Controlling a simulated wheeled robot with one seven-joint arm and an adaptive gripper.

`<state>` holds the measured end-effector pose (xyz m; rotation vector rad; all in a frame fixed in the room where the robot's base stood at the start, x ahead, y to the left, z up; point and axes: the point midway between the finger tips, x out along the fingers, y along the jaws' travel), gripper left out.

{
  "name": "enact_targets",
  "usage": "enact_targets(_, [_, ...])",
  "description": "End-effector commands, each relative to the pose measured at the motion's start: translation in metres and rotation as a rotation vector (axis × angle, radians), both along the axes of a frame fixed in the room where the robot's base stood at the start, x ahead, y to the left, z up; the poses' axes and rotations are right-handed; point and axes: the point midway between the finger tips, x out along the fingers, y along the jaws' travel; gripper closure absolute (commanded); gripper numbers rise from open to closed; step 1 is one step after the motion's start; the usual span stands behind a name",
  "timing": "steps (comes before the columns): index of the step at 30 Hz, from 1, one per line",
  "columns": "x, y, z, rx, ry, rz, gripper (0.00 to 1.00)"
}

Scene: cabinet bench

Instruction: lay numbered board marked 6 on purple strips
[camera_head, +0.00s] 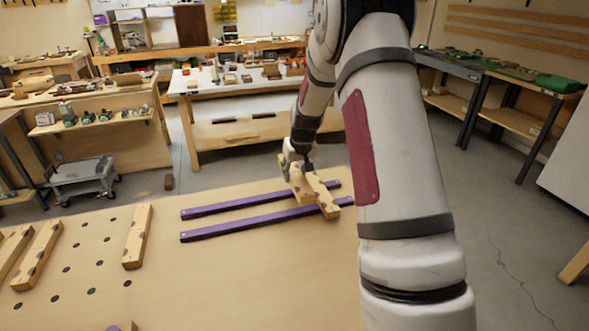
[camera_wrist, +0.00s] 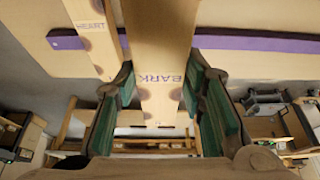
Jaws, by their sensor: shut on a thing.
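Two purple strips lie side by side on the bench in the head view, the far strip (camera_head: 235,206) and the near strip (camera_head: 240,225). My gripper (camera_wrist: 159,92) has its green pads closed on the sides of a wooden board (camera_wrist: 163,35) marked BARK. Another board (camera_wrist: 95,40), marked HEART, lies beside it, across a purple strip in the wrist view (camera_wrist: 255,43). In the head view two boards show below my gripper (camera_head: 304,165) at the strips' right end; which is held is unclear. No number 6 is readable.
More wooden boards lie at the left of the bench, one (camera_head: 137,236) standing apart and another (camera_head: 38,256) farther left, near several dark holes. The left and middle of the strips are bare. My arm hides the bench's right side.

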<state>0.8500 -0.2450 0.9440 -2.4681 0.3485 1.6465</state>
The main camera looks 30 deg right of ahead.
Motion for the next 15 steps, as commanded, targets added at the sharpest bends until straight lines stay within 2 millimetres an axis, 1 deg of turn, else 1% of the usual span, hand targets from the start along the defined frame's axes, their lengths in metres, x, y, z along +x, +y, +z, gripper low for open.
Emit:
enact_targets(1, [0.0, 0.0, -0.007, 0.001, 0.002, -0.001, 0.95])
enact_targets(9, [0.001, 0.0, -0.037, 0.002, 0.002, -0.001, 0.95])
enact_targets(15, [0.001, 0.0, -0.053, 0.001, 0.001, -0.001, 0.95])
